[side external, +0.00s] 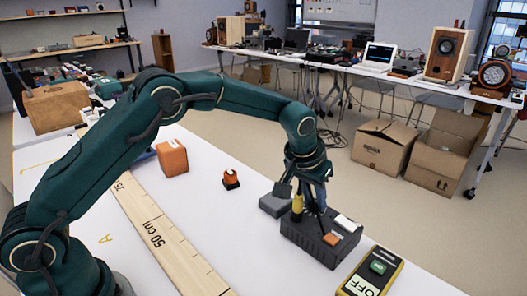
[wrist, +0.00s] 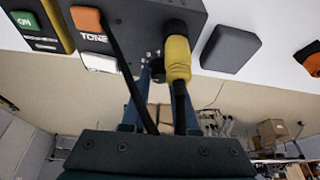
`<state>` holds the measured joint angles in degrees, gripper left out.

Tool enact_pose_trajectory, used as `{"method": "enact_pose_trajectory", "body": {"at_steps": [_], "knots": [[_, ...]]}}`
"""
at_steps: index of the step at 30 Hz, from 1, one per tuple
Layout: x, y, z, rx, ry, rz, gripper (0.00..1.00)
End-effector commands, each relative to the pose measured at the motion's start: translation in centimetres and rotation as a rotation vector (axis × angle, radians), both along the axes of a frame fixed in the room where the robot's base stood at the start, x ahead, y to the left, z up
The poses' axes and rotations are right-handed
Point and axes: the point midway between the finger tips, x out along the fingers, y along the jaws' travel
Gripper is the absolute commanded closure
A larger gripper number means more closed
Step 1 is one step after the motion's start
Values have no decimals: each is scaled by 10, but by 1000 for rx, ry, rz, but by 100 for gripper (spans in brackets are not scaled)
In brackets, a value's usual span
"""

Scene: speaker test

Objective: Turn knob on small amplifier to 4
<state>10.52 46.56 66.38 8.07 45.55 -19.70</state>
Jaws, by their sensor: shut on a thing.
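The small amplifier (side external: 312,246) is a dark box on the white table. In the wrist view the amplifier (wrist: 205,14) shows an orange button (wrist: 86,18) beside a "TONE" label. Its black knob (wrist: 157,73) has small white marks beside it, too small to read. My gripper (side external: 316,206) points down over the amplifier. In the wrist view my gripper (wrist: 158,84) is shut on the knob, with blue fingers on both sides. A yellow plug (wrist: 178,58) stands close to the right finger and partly covers it. The knob is hidden in the side view.
A yellow-black box (side external: 388,284) with an "OFF" label lies right of the amplifier. A grey block (side external: 272,206) sits just left of it. An orange box (side external: 172,157), a small orange-black item (side external: 230,181) and a wooden ruler (side external: 160,232) lie farther left.

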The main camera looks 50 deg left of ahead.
Motion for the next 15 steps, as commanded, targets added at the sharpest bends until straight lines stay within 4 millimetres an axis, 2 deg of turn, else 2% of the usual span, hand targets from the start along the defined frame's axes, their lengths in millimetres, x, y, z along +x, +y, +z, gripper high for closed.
{"method": "enact_pose_trajectory", "body": {"at_steps": [8,15], "knots": [[0,1,1,-2,0,-87,100],[0,3,1,-3,0,-269,100]]}}
